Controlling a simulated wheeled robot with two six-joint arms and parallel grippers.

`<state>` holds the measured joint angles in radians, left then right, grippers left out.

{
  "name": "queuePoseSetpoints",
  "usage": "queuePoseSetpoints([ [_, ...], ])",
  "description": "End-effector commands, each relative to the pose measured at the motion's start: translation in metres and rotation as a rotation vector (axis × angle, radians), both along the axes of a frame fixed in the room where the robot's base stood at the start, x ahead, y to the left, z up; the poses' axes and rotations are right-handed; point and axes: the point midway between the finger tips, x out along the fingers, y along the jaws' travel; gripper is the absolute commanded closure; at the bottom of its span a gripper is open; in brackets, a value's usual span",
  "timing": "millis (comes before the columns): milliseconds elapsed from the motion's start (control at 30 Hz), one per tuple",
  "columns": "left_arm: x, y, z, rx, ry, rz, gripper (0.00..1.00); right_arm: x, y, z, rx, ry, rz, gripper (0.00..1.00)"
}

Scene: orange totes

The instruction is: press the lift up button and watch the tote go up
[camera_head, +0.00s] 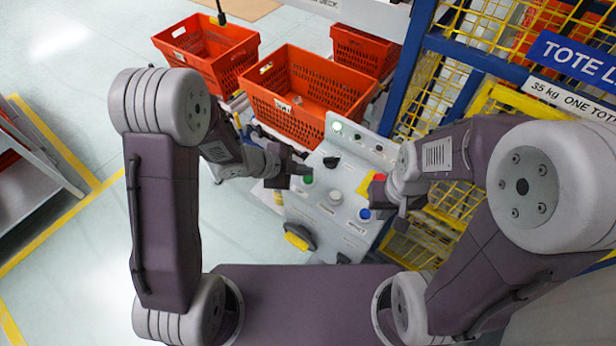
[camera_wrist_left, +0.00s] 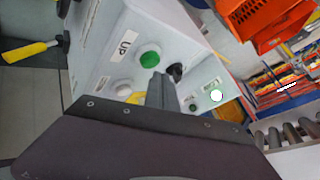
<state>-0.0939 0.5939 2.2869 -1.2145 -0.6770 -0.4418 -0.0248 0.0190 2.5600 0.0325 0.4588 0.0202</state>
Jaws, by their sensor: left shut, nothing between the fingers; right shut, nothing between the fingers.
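A pale control panel (camera_head: 345,235) stands in front of me. It has a green button (camera_head: 307,180), a white button (camera_head: 335,196) and a blue button (camera_head: 364,215). In the left wrist view the green button (camera_wrist_left: 150,59) sits beside an "UP" label (camera_wrist_left: 124,45). My left gripper (camera_head: 305,170) is shut and empty, its tip close to the green button; I cannot tell whether it touches. It also shows in the left wrist view (camera_wrist_left: 161,90). My right gripper (camera_head: 401,207) is shut and empty, to the right of the blue button. An orange tote (camera_head: 320,118) stands behind the panel.
More orange totes stand at the back, one at left (camera_head: 190,66) and one at right (camera_head: 368,50). A yellow mesh cage with blue posts (camera_head: 409,70) rises at right, under a blue sign (camera_head: 575,62). A red button (camera_head: 379,178) sits near the panel's right edge.

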Motion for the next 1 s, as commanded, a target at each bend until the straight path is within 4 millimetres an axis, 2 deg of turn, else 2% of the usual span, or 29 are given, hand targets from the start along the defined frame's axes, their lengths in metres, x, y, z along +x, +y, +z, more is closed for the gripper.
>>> queuePoseSetpoints([
  [1000, -0.0001, 0.0, -0.0098, 0.0, 0.0, 0.0, 1.0, 0.0, -0.0001, -0.0075, 0.0, 0.0, 0.0, 1.0],
])
